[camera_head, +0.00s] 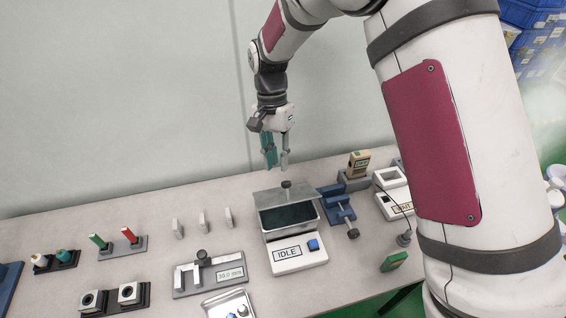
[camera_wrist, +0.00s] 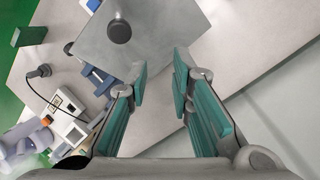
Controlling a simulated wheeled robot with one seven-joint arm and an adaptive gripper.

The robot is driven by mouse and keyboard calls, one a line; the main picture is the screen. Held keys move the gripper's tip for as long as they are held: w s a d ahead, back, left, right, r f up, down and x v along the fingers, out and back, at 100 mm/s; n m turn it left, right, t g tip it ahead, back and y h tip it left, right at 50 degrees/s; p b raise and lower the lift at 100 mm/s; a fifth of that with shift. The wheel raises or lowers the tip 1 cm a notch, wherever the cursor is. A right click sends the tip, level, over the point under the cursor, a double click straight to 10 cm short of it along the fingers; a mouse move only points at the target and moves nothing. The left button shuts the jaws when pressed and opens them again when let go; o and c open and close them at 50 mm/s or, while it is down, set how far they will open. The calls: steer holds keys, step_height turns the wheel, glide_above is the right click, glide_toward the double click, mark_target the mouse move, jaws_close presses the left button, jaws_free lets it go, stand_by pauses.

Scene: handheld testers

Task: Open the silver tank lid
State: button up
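The silver tank (camera_head: 292,240) stands at the middle of the bench. It has a white front with an "IDLE" display and a blue button. Its grey metal lid (camera_head: 270,199) with a dark round knob (camera_head: 287,184) is at the rear of the tank top, and the dark interior shows in front of it. The lid's exact tilt is hard to tell. In the wrist view the lid (camera_wrist: 160,28) and its knob (camera_wrist: 119,31) show from above. My gripper (camera_head: 276,167) is open and empty, pointing down above and behind the lid; its teal fingers also show in the wrist view (camera_wrist: 160,78).
A blue clamp-like fixture (camera_head: 340,206) stands close to the tank's right, with a white device (camera_head: 393,190) beyond it. A grey gauge fixture (camera_head: 209,275) is at left. Several small upright pieces stand behind it. The bench behind the tank is mostly clear, up to the wall.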

steer(key=shift+o, duration=0.7)
steer(key=shift+d, duration=0.2)
steer(key=v, duration=1.2)
